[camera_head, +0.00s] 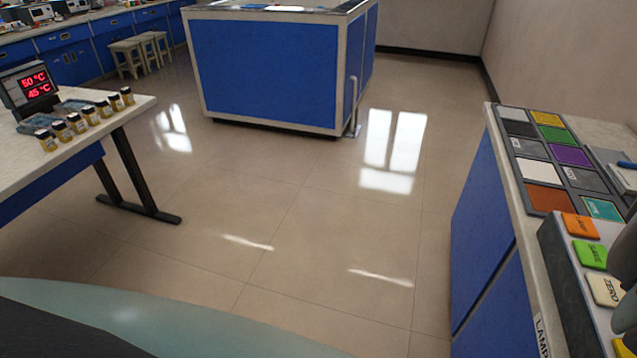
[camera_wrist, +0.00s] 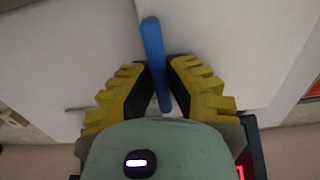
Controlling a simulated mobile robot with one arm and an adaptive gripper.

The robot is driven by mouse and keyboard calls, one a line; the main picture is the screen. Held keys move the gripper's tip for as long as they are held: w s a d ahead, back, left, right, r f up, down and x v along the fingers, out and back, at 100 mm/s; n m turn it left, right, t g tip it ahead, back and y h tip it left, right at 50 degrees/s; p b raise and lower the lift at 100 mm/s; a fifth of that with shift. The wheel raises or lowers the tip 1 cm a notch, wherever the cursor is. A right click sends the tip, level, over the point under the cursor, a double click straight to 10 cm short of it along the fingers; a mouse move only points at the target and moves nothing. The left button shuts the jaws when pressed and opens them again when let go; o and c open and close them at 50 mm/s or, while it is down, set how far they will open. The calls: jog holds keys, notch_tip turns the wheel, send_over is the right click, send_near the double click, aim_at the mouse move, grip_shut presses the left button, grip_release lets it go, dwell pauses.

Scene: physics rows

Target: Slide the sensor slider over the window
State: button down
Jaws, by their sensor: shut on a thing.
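In the wrist view my gripper (camera_wrist: 158,76) has two dark, yellow-ridged fingers closed on a narrow blue bar (camera_wrist: 152,40). The bar runs up between the fingertips, tilted slightly, over a pale grey-white surface (camera_wrist: 220,35). I take the bar for the handle of the sensor slider, but its base and the slider's body cannot be made out. The window is not recognizable in either view. In the head view a grey device (camera_head: 565,285) stands at the right edge, with orange, green and cream buttons; my arm covers part of it. My gripper is outside the head view.
The device stands on a right-hand bench (camera_head: 508,205) beside a board of coloured tiles (camera_head: 541,172). A left table (camera_head: 75,150) holds small vials and a red temperature display (camera_head: 28,85). A blue cabinet (camera_head: 265,70) stands behind. The floor (camera_head: 300,220) between is clear.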

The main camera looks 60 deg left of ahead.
jog(key=shift+w+a+f, duration=0.1)
jog(key=shift+w+a, duration=0.05)
dwell(0.3)
jog(key=c, duration=1)
grip_release()
jog(key=shift+o, duration=0.2)
notch_tip(320, 180, up, 12)
